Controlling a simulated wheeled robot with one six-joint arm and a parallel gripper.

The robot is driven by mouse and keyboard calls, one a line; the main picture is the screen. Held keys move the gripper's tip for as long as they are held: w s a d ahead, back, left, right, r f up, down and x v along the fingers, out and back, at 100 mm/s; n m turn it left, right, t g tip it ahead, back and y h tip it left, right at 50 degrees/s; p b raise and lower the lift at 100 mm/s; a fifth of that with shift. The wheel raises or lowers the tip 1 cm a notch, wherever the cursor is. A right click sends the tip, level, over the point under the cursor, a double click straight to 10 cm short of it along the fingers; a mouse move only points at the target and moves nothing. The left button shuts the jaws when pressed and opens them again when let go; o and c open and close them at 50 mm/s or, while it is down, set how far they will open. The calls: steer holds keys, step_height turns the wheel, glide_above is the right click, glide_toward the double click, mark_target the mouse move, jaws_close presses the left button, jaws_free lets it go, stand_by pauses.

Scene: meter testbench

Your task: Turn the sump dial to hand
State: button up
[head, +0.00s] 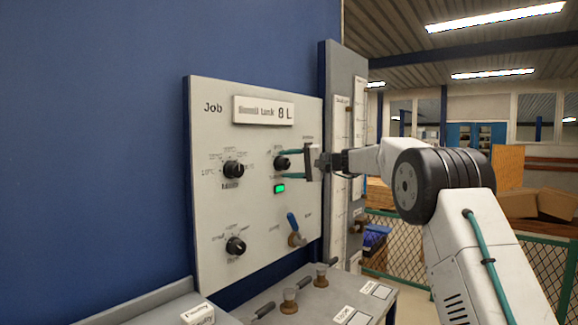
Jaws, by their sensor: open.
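A grey panel (260,215) on a blue wall carries several black dials. One dial (282,162) is at the upper right, one (233,170) at the upper left and one (235,246) at the lower left. Their printed labels are too small to read, so I cannot tell which is the sump dial. My gripper (288,165) is open at the upper right dial, with one teal finger above it and one below. I cannot tell whether the fingers touch it. The gripper body hides the panel just right of this dial.
A green-lit indicator (279,189) sits just below the upper right dial. A blue-handled valve (294,227) is lower down. A bench (330,298) with brass fittings juts out below, and a tall grey panel (344,90) stands behind my gripper.

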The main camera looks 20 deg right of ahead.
steer(key=v, duration=0.7)
steer(key=shift+s+d, duration=0.2)
steer(key=shift+d, duration=0.15)
steer(key=s+a+f+m+g+h, duration=0.15)
steer(key=s+f+g+h, duration=0.3)
steer(key=s+f, duration=0.7)
steer(key=s+a+f+n+g+h, duration=0.1)
steer(key=s+f+n+h, duration=0.1)
steer(key=s, duration=1.3)
steer(key=s+a+f+n+g+h, duration=0.1)
steer(key=s+f+h, duration=0.3)
steer(key=s, duration=1.2)
steer(key=s+a+f+n+g+h, duration=0.1)
steer(key=s+f+n+h, duration=0.2)
steer(key=s, duration=1.2)
step_height(320, 180, down, 2)
steer(key=shift+s+f+h, duration=0.1)
steer(key=shift+s+h, duration=0.25)
steer(key=shift+h, duration=0.2)
